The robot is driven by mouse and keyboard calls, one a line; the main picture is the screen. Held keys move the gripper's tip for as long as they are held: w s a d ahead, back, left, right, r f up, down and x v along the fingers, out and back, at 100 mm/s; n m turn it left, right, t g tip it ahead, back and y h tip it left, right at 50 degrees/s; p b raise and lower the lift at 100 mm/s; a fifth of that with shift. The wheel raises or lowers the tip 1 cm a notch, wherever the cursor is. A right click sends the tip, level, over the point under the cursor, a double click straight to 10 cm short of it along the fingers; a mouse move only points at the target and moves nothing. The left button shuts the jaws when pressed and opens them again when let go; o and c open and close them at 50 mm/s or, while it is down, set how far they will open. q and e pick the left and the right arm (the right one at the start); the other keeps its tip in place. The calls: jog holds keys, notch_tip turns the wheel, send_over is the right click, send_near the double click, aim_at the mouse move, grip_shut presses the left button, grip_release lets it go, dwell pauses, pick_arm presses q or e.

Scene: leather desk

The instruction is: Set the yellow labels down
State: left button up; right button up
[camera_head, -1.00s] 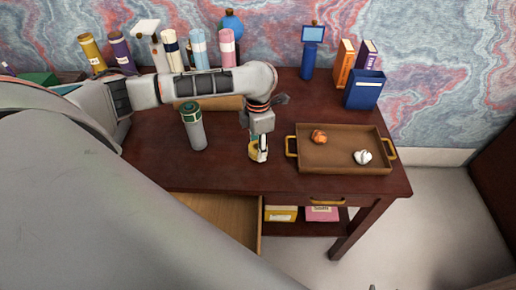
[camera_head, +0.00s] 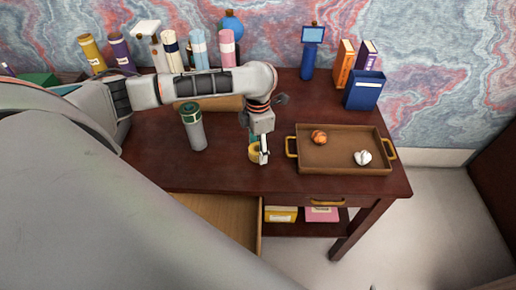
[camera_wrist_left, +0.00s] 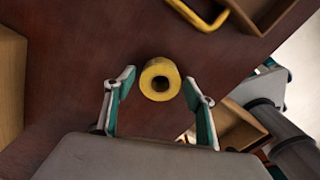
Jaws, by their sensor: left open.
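The yellow labels are a small yellow roll (camera_wrist_left: 160,79) with a dark hole in the middle. In the left wrist view the roll lies on the dark red desk between and just beyond my open left fingertips (camera_wrist_left: 159,84), with a gap on either side. In the head view the roll (camera_head: 254,152) sits on the desk left of the brown tray, partly hidden by my left gripper (camera_head: 260,151), which points down over it.
A brown tray (camera_head: 319,167) with yellow handles holds an orange object and a white object. A green-capped grey cylinder (camera_head: 195,130) stands left of my gripper. A drawer (camera_head: 225,212) is open in front. The desk (camera_head: 215,174) is clear around the roll.

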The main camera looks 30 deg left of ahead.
pick_arm(q)
notch_tip(320, 180, up, 11)
jog(key=p, duration=0.1)
jog(key=shift+r+p, duration=0.2)
jog(key=shift+p, duration=0.1)
pick_arm(e)
jog(key=shift+s+d+f+h, duration=0.15)
jog(key=shift+s+d, duration=0.1)
jog(key=shift+d, duration=0.15)
jog(key=shift+s+d+f+h, duration=0.1)
jog(key=shift+s+d+h, duration=0.05)
jog(key=shift+s+d, duration=0.15)
jog(key=shift+w+r, duration=0.15)
pick_arm(q)
jog(key=shift+s, duration=0.1)
pick_arm(e)
jog(key=shift+d, duration=0.15)
